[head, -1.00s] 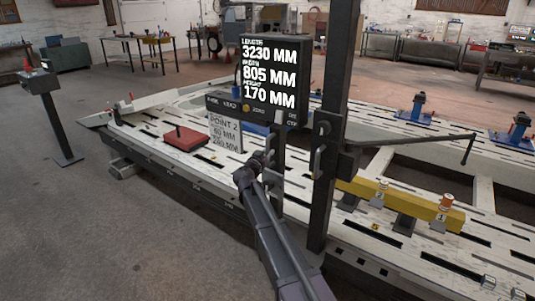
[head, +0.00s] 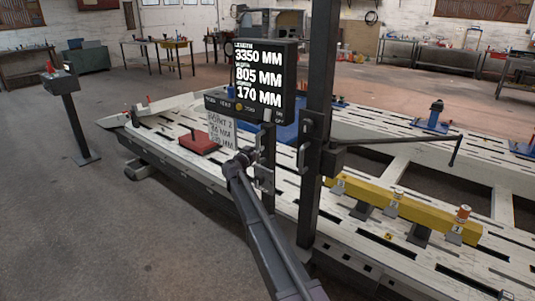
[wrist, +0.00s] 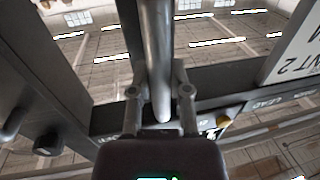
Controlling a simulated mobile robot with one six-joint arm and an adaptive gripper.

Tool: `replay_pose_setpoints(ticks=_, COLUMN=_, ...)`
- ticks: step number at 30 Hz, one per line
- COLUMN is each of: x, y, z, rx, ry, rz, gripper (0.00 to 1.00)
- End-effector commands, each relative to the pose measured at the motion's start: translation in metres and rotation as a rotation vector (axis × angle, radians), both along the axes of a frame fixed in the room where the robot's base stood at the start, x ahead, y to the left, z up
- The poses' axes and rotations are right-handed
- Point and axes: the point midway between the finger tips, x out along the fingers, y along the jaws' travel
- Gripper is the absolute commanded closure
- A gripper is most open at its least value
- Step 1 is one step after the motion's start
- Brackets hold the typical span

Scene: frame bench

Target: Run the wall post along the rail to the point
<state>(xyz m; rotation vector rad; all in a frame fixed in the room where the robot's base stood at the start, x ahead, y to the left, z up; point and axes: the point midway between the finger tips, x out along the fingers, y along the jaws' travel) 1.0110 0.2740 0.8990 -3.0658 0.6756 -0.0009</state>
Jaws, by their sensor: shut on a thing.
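The wall post (head: 313,170) is a tall dark upright at the near edge of the bench. A display box (head: 259,80) on it reads length 3350 MM, width 805 MM, height 170 MM. A thin arm (head: 400,139) reaches right from the post, and its tip (head: 455,152) hangs down above the bench. My gripper (head: 247,157) is shut on a grey bar handle (wrist: 158,45) beside the post, below the display. A card (head: 221,129) under the display says POINT 2; its smaller figures are hard to read. The yellow beam (head: 410,210) carries numbered points.
The white slotted bench (head: 180,128) runs from left to right, with a red pad (head: 199,143) on it. Blue clamps (head: 432,122) stand at the far side. A dark stand (head: 75,115) is at the left. The floor on the near left is clear.

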Motion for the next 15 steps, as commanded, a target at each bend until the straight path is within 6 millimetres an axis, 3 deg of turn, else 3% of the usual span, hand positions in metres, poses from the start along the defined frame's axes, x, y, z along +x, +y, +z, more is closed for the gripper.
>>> replay_pose_setpoints(ticks=1, x=0.012, y=0.014, z=0.001, rx=-0.003, ry=-0.001, rz=0.008, gripper=1.00)
replay_pose_setpoints(ticks=15, x=0.065, y=0.085, z=0.001, rx=-0.002, ry=-0.001, rz=0.007, gripper=1.00)
